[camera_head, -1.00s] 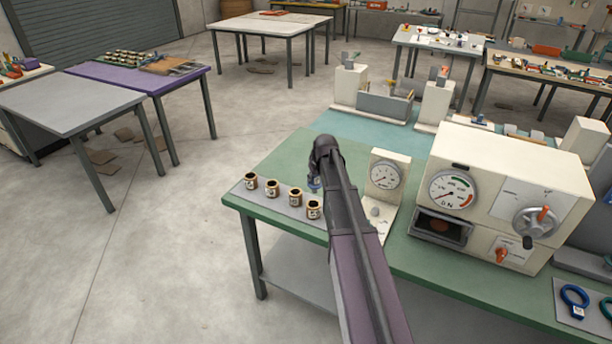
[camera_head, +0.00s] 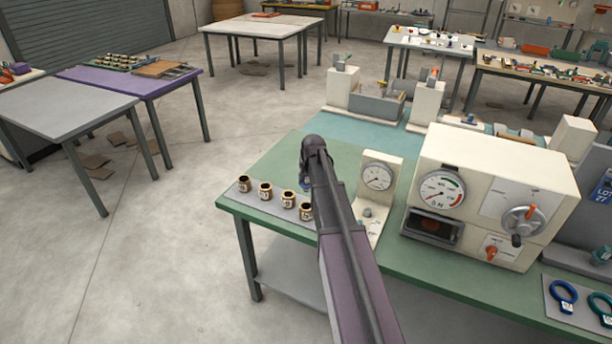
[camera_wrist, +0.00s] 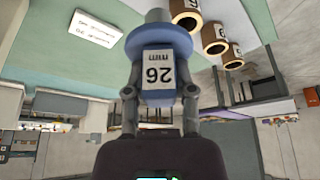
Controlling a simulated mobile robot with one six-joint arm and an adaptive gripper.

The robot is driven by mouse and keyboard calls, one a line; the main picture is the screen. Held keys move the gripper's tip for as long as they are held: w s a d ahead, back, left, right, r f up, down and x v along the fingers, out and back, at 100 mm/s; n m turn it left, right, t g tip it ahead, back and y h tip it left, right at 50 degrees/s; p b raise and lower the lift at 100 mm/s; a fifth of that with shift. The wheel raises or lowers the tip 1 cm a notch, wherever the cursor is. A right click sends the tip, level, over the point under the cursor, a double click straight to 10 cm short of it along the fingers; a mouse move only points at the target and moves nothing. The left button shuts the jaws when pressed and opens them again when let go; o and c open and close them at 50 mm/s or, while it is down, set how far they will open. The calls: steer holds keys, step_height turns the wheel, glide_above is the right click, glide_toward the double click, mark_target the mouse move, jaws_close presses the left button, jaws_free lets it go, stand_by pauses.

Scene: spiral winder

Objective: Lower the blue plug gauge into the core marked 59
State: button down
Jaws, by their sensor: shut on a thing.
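My gripper (camera_wrist: 160,95) is shut on the blue plug gauge (camera_wrist: 160,45), with one finger on each side. The gauge has a blue body with a wide flange, a grey-blue end and a white label with digits and "mm"; the print looks upside down. In the head view only a bit of the gauge (camera_head: 305,184) shows beside my arm. Several brown cores with white labels stand in a row on a grey strip; the nearest core (camera_head: 306,211) is just in front of the gauge. The wrist view shows cores (camera_wrist: 213,40) beside the gauge, apart from it. Their numbers are too small to read.
The green bench (camera_head: 262,206) carries a dial gauge stand (camera_head: 378,178) just right of my arm and a large cream machine (camera_head: 490,190) further right. Blue and green rings (camera_head: 562,295) lie at the right front. Bare green top lies behind the cores.

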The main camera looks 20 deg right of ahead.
mark_target(304, 203)
steer(key=shift+f, duration=0.2)
stand_by(0.4)
steer(key=shift+f+b, duration=5.1)
steer(key=shift+b, duration=0.25)
steer(key=shift+f, duration=0.1)
steer(key=shift+c, duration=1.9)
jaws_free()
